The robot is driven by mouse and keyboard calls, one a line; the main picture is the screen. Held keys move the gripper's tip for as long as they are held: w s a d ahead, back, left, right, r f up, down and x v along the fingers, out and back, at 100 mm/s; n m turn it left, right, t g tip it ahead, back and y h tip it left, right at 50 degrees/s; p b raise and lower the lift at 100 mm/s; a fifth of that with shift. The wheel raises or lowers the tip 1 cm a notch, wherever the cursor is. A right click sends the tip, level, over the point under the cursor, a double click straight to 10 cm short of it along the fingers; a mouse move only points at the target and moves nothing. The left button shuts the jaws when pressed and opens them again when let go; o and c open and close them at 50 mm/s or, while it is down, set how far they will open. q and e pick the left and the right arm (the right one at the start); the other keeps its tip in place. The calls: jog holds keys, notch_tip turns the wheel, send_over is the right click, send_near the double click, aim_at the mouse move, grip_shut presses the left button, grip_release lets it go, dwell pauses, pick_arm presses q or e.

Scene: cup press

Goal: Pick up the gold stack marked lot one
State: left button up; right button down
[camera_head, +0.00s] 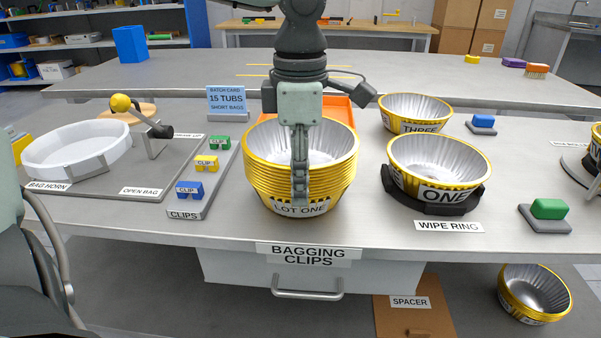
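The gold stack (262,185) is several nested gold tubs with silver insides and a front label reading LOT ONE. It stands upright on the metal bench. My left gripper (300,190) points down at the front of the stack. My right gripper is not in view.
Right of the stack, tub ONE (440,170) sits in a dark ring, with tub THREE (416,112) behind. A clip rack (188,212) and white bag horn (75,160) stand left. An orange tray (338,108) is behind. The bench front edge is close.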

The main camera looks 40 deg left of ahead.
pick_arm(q)
jog(key=shift+f, duration=0.5)
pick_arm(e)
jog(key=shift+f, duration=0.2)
pick_arm(q)
grip_shut()
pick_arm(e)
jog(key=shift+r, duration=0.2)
pick_arm(q)
jog(key=shift+r, duration=0.1)
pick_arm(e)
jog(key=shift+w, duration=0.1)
